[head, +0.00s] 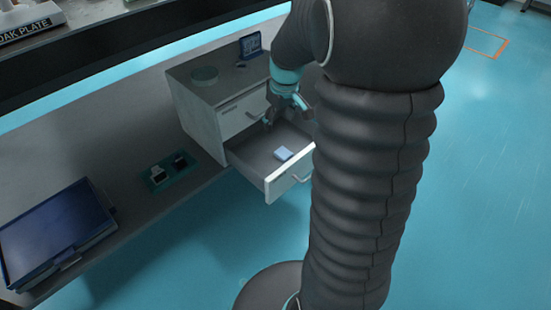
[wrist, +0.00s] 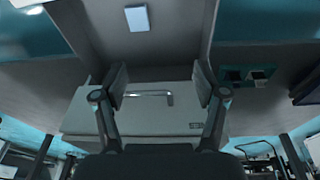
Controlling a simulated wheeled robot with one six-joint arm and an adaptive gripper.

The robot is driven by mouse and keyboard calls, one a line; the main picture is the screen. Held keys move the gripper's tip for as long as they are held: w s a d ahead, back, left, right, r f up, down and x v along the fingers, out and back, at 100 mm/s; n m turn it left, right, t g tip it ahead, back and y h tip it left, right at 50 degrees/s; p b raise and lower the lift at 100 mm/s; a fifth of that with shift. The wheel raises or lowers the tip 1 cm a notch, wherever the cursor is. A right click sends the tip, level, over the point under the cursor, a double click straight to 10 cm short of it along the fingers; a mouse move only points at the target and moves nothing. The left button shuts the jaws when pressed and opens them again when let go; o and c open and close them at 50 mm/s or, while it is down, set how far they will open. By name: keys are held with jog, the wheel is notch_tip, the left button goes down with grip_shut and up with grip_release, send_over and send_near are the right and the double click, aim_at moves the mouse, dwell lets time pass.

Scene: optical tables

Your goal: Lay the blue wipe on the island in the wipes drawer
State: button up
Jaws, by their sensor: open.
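The blue wipe (head: 283,153) is a small pale blue folded square. It lies flat on the floor of the open drawer (head: 250,160), towards its front; it also shows at the top of the wrist view (wrist: 137,18). My gripper (head: 283,112) is above the rear of the open drawer, near the cabinet front. In the wrist view my gripper (wrist: 160,88) has its two fingers spread wide with nothing between them, and a drawer front with a bar handle shows behind them. The wipe is apart from the fingers. My arm hides part of the drawer's right side.
A small teal tray (head: 168,172) and a dark blue flat case (head: 56,232) lie on the surface at left. The blue floor in front is clear.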

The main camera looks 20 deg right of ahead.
jog(key=s+a+r+m+t, duration=0.1)
jog(key=s+a+r, duration=0.2)
jog(key=s, duration=0.4)
jog(key=s+a+r+m+t, duration=0.1)
jog(key=s+a+r, duration=0.3)
jog(key=s, duration=0.4)
jog(key=s+a+r+m+t, duration=0.1)
jog(key=s+a+r, duration=0.2)
jog(key=s, duration=0.4)
jog(key=shift+s+a+r, duration=0.2)
jog(key=shift+s+a, duration=0.15)
jog(key=shift+a, duration=0.55)
